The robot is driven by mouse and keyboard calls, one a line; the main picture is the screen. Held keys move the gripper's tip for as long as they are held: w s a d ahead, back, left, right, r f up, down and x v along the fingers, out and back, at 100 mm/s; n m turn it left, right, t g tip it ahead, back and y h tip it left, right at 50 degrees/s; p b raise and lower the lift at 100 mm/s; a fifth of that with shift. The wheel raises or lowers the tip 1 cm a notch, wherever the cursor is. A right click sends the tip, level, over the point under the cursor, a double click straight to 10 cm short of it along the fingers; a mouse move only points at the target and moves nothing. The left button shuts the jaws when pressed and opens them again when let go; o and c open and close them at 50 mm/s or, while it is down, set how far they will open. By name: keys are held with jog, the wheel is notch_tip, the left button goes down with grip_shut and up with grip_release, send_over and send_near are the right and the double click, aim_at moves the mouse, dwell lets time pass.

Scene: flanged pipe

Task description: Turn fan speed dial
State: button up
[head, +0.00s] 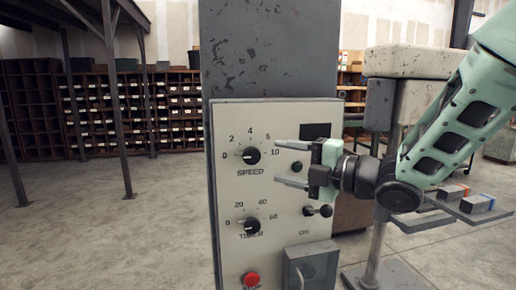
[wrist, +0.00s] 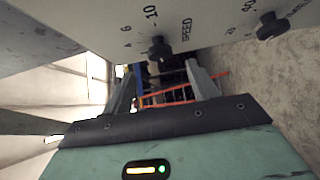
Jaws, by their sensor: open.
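The speed dial (head: 252,156) is a black knob on a pale control panel (head: 232,190), with a printed scale and the word SPEED beneath it. Its pointer direction is too small to tell. In the wrist view the speed dial (wrist: 160,50) is at the upper middle, beyond the fingers. My gripper (head: 283,164) is open and empty, in front of the panel and to the right of the speed dial, apart from it. Its two fingers lie one above the other and point left. In the wrist view my gripper (wrist: 165,88) spreads its fingers below the dial.
The timer dial (head: 251,225) is below, and also shows in the wrist view (wrist: 270,27). A red stop button (head: 252,279), a toggle lever (head: 318,210) and a grey box (head: 312,268) protrude from the panel. Shelves (head: 130,110) stand far behind.

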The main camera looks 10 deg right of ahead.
aim_at(255, 157)
jog(key=p+x, duration=0.2)
jog(key=x, duration=0.5)
jog(key=shift+w+a, duration=0.1)
jog(key=shift+f, duration=0.1)
jog(key=c, duration=1)
